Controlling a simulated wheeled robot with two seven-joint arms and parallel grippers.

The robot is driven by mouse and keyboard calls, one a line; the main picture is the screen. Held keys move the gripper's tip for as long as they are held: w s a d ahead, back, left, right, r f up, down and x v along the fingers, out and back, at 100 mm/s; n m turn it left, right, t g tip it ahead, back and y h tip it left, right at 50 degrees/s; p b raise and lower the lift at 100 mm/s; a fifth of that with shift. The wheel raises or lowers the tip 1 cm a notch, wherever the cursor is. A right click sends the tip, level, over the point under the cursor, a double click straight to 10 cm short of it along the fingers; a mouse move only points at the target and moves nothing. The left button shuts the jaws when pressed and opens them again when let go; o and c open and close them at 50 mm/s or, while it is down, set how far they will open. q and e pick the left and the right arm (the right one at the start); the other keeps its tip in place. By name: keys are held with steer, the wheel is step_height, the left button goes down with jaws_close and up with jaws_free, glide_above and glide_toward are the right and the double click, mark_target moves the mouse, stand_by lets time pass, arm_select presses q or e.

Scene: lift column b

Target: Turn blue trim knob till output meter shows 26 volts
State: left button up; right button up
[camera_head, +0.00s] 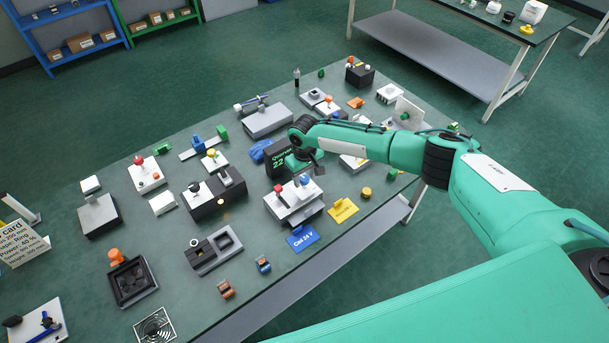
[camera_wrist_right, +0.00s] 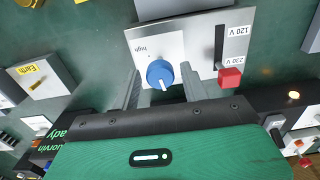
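The blue trim knob (camera_wrist_right: 160,74) has a white pointer mark and sits on a pale panel marked "high". It also shows in the head view (camera_head: 305,179), on a grey and white unit (camera_head: 296,199). My right gripper (camera_head: 307,166) is above this unit. In the right wrist view its open fingers (camera_wrist_right: 161,80) stand on either side of the knob, with gaps visible; I cannot tell how deep they reach. A black meter (camera_head: 278,161) shows green text starting "22"; my gripper hides the rest. My left gripper is not in view.
A blue card (camera_head: 302,238) and a yellow card (camera_head: 343,210) lie in front. Several other devices crowd the table (camera_head: 195,290).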

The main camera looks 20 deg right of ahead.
steer(key=c, duration=0.7)
